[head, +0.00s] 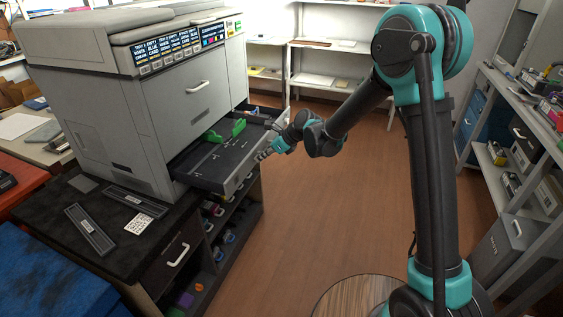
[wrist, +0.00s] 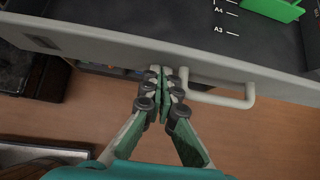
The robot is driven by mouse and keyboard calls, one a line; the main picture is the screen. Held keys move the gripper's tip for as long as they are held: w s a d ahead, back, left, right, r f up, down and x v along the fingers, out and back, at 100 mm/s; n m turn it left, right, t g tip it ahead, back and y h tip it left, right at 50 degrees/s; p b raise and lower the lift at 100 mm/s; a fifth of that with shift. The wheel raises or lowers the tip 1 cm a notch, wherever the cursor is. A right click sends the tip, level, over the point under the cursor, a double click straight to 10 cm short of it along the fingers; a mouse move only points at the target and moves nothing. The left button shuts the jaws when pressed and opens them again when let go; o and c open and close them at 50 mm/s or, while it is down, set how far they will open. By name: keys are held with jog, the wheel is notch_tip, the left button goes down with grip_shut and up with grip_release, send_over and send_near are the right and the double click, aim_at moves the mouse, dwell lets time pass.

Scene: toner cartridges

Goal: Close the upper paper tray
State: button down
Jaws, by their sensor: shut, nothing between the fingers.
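A dark paper tray (head: 205,167) with a pale grey front is pulled out of the grey printer (head: 165,110). It holds a green guide piece (head: 225,131), and the same guide shows in the wrist view (wrist: 272,8). The tray front (wrist: 100,45) crosses the wrist view, with a pale bar handle (wrist: 225,99) on its outer face. My gripper (head: 264,155) is outside the tray front. In the wrist view its fingers (wrist: 167,78) are together and empty, at the front panel just left of the handle. I cannot tell whether they touch it.
A closed panel with a handle (head: 198,87) is above the open tray. The printer stands on a dark cabinet (head: 120,245) with flat dark strips and a white card (head: 139,223). Shelves (head: 530,130) line the right side. The wooden floor (head: 300,220) before the tray is clear.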

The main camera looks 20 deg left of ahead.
aim_at(209, 152)
jog(key=a, duration=0.7)
jog(key=w+a, duration=0.1)
jog(key=a, duration=1.5)
jog(key=shift+w+a, duration=0.25)
jog(key=shift+w, duration=0.15)
jog(key=shift+a, duration=0.15)
jog(key=shift+a+r, duration=0.1)
